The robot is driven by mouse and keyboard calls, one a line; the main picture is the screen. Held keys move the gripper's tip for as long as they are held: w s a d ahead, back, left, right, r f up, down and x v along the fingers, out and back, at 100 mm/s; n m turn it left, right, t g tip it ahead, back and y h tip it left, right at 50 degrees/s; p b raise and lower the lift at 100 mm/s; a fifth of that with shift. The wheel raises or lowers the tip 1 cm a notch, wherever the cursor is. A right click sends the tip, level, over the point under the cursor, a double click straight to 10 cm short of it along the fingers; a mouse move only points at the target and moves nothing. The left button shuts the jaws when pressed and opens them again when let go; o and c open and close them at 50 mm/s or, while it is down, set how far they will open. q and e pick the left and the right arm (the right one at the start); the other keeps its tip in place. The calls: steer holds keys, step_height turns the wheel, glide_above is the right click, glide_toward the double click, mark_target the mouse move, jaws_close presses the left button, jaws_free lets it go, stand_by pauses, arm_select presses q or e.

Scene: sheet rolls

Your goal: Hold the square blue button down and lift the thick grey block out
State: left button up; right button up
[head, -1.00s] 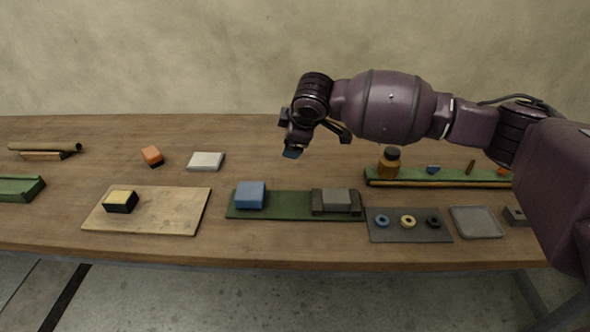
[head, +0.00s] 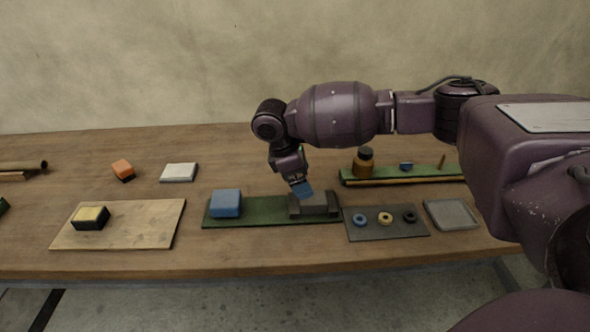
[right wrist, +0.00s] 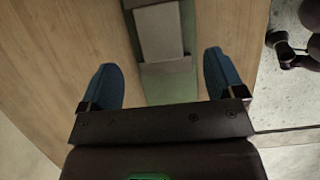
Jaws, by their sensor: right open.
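The square blue button (head: 226,203) stands raised on the left part of a green board (head: 262,211) in the head view; nothing touches it. The thick grey block (head: 318,198) sits in a dark holder (head: 331,212) on the right part of that board, partly hidden by my gripper. My right gripper (head: 302,190) points down over the block. In the right wrist view it is open (right wrist: 161,82), with one blue finger on each side of the board. The grey block (right wrist: 160,32) shows ahead, between and beyond the fingertips. My left gripper is not in view.
A grey mat (head: 385,233) with several small rings lies to the right, beside a grey tray (head: 452,214). A brown bottle (head: 364,162) stands on a green rack behind. A wooden board (head: 130,221) with a yellow-topped black block (head: 91,217) lies left.

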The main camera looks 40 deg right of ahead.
mark_target(313, 199)
steer(key=b+x, duration=0.1)
steer(key=x, duration=0.6)
steer(key=shift+f+b, duration=0.2)
steer(key=shift+b, duration=0.1)
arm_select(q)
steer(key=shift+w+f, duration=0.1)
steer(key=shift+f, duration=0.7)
arm_select(e)
steer(key=shift+f, duration=0.2)
steer(key=c, duration=0.7)
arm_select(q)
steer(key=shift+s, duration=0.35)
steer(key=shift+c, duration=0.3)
arm_select(e)
steer(key=c, duration=0.4)
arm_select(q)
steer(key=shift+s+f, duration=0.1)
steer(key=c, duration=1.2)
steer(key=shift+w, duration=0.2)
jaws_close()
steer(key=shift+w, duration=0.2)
